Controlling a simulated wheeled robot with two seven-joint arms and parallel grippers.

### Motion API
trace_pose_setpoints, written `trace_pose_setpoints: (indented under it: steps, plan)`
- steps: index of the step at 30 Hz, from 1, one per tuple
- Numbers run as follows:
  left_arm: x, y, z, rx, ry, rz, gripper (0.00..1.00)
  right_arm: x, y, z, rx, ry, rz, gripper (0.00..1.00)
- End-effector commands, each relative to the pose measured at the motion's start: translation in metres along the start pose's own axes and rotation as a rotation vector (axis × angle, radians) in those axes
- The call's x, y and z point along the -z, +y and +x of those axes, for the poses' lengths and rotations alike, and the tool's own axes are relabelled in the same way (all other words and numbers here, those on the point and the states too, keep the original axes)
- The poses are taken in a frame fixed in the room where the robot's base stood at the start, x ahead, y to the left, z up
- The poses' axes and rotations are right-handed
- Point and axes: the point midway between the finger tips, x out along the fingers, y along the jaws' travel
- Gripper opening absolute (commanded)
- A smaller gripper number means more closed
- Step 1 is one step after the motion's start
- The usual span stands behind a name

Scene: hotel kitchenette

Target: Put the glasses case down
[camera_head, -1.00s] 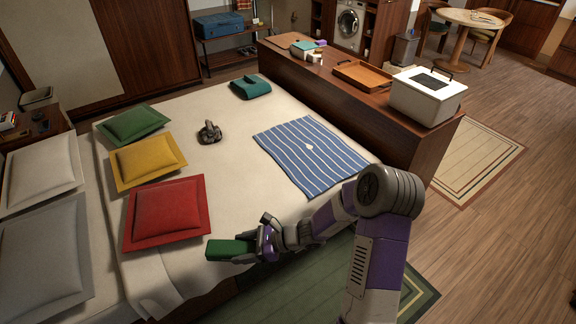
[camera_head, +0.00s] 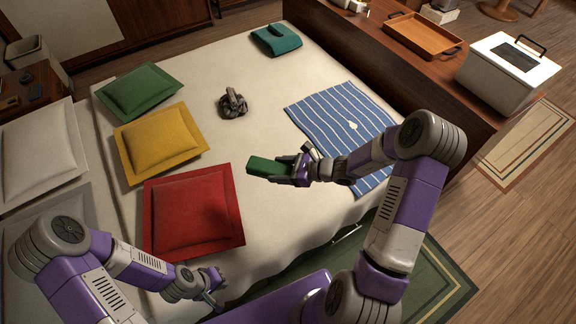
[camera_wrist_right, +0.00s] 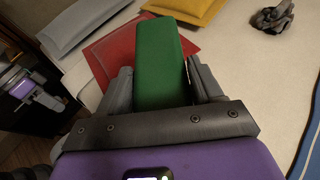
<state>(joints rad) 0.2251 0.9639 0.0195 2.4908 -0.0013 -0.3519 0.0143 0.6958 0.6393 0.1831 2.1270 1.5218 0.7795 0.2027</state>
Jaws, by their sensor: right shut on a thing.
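A green glasses case (camera_head: 268,168) is held in my right gripper (camera_head: 287,170), above the near part of the bed, right of the red cushion (camera_head: 194,212). In the right wrist view the green case (camera_wrist_right: 161,60) sits between the two fingers and sticks out forward; the gripper (camera_wrist_right: 162,92) is shut on it. The bed (camera_head: 262,130) has a bare cream cover around the case. My left gripper (camera_head: 214,290) is low at the front, below the red cushion. It is too small to tell whether its fingers are open or shut.
Yellow (camera_head: 160,142) and green (camera_head: 140,92) cushions lie on the left of the bed. A dark knotted object (camera_head: 233,104), a teal folded item (camera_head: 276,40) and a blue striped cloth (camera_head: 345,125) lie on it too. A white box (camera_head: 505,75) and wooden tray (camera_head: 424,36) stand on the cabinet.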

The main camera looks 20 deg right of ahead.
Motion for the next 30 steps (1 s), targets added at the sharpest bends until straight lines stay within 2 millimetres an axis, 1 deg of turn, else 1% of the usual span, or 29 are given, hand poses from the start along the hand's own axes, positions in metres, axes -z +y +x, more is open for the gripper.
trace_pose_setpoints:
  steps: [1,2,3,5,6,9,12,15,23,30]
  plan:
    - [0.0,-0.003,0.009,0.0,-0.001,0.0,0.0,0.026,-0.016,0.009,0.036,-0.002,0.023,0.28]
    - [0.0,-0.004,0.012,0.0,-0.001,0.0,0.0,0.038,-0.026,0.013,0.059,-0.004,0.032,0.28]
    - [0.0,-0.006,0.016,0.0,-0.001,0.0,0.0,0.054,-0.038,0.018,0.091,-0.005,0.045,0.28]
    - [0.001,-0.008,0.021,0.0,-0.001,0.0,0.0,0.079,-0.055,0.025,0.136,-0.006,0.062,0.28]
    - [0.001,-0.009,0.025,0.0,-0.001,0.0,0.0,0.095,-0.065,0.029,0.165,-0.005,0.075,0.28]
    - [0.001,-0.012,0.031,0.0,-0.001,0.0,0.0,0.13,-0.086,0.037,0.227,0.0,0.098,0.28]
    - [0.001,-0.013,0.035,0.0,-0.001,0.0,0.0,0.155,-0.099,0.042,0.273,0.005,0.116,0.28]
    - [0.001,-0.014,0.037,0.0,-0.001,0.0,0.0,0.17,-0.106,0.044,0.301,0.009,0.127,0.28]
    - [0.002,-0.016,0.044,0.0,0.0,0.001,0.0,0.183,-0.109,0.048,0.311,0.011,0.128,0.28]
    - [0.003,-0.023,0.063,0.0,0.0,0.001,0.0,0.206,-0.108,0.057,0.31,0.011,0.129,0.28]
